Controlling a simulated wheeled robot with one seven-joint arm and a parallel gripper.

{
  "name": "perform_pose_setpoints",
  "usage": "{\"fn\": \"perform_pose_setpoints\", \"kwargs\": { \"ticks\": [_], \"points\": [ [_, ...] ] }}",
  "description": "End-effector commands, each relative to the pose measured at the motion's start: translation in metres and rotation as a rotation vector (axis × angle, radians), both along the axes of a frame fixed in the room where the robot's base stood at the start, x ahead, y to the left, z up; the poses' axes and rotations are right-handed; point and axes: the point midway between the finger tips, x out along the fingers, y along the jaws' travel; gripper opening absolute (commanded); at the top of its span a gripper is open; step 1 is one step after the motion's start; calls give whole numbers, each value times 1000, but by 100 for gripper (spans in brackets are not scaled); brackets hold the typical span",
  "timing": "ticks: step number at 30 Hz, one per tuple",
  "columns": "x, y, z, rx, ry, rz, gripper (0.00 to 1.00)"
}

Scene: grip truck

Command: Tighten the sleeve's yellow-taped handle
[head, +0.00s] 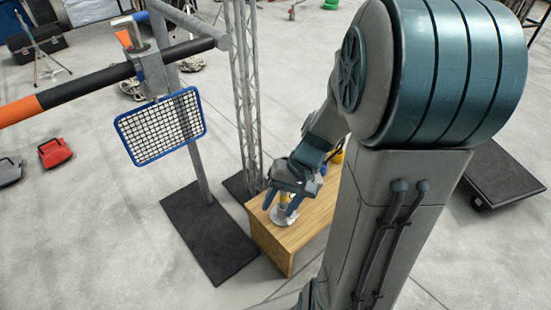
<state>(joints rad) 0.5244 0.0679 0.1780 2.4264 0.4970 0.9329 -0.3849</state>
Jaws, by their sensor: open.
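My gripper (281,202) is open, with its blue fingers pointing down over the wooden box (291,241). A small yellow part (284,197) shows between the fingers, above a pale grey round base (284,216) on the box top. I cannot tell whether the fingers touch it, or whether it is the sleeve's taped handle. A grey clamp (151,73) sits around a black and orange bar (90,84) at the upper left, with a grey lever on top. No yellow tape shows on that clamp.
A blue-framed mesh panel (160,126) hangs below the bar. An upright pole stands on a dark base plate (209,235) left of the box, beside a lattice truss (245,90). Yellow and blue items show behind my gripper. A dark cart (497,172) is at right.

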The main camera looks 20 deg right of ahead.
Motion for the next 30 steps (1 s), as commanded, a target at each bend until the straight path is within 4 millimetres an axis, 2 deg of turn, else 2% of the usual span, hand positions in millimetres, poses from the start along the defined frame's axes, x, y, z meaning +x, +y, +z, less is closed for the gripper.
{"fn": "perform_pose_setpoints", "kwargs": {
  "ticks": [1,8,12,17,24,30],
  "points": [
    [4,-5,-28,65,24,-48,45],
    [27,-24,-101,366,26,-264,45],
    [42,-42,-143,544,-19,-423,45],
    [59,-70,-187,734,-113,-628,45],
    [78,-129,-248,964,-311,-968,45],
    [81,-172,-281,1067,-451,-1188,45]
  ]
}}
